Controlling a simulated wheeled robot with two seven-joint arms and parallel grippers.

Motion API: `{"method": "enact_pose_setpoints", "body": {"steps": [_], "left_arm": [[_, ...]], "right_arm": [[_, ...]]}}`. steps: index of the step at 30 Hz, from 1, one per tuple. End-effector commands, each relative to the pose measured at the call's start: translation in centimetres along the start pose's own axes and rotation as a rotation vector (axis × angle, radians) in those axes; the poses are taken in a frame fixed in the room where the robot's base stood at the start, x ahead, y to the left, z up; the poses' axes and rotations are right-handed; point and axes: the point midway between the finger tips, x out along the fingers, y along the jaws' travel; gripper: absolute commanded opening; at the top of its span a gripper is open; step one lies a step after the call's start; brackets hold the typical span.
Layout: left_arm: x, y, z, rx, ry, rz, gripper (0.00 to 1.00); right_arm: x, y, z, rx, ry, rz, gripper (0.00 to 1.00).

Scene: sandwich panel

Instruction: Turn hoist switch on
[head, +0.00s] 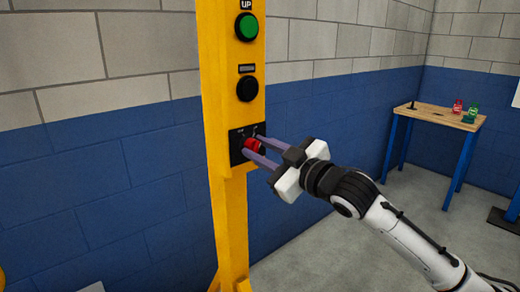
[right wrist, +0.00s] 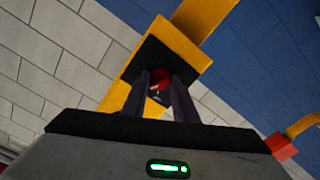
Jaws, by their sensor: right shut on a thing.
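The hoist switch is a red rotary knob (head: 252,144) on a black plate (head: 236,157) low on the yellow post's control panel. My right gripper (head: 256,150) has its two purple fingers on either side of the knob, shut on it. In the right wrist view the red knob (right wrist: 160,77) sits between the fingertips (right wrist: 160,92), in front of the black plate (right wrist: 152,58). The fingers partly cover the knob and the plate's markings, so I cannot read its position. My left gripper is not in view.
Above the switch are a black button (head: 247,88) and a green button (head: 246,27) marked UP on the yellow post (head: 232,225). A wooden-topped table (head: 432,114) with small red and green items stands at the right. A block wall (head: 150,150) is behind.

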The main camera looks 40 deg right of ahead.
Motion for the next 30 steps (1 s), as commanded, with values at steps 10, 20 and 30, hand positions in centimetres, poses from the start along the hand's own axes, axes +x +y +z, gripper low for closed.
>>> {"method": "enact_pose_setpoints", "body": {"steps": [10,20,30], "left_arm": [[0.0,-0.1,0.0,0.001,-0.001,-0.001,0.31],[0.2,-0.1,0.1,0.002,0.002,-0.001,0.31],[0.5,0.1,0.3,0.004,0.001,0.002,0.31]], "right_arm": [[0.0,0.0,0.0,0.0,0.0,0.0,0.44],[-2.0,-0.1,0.2,-0.001,-0.002,-0.001,0.44],[-7.3,-0.1,0.2,0.0,-0.002,-0.002,0.44]]}}
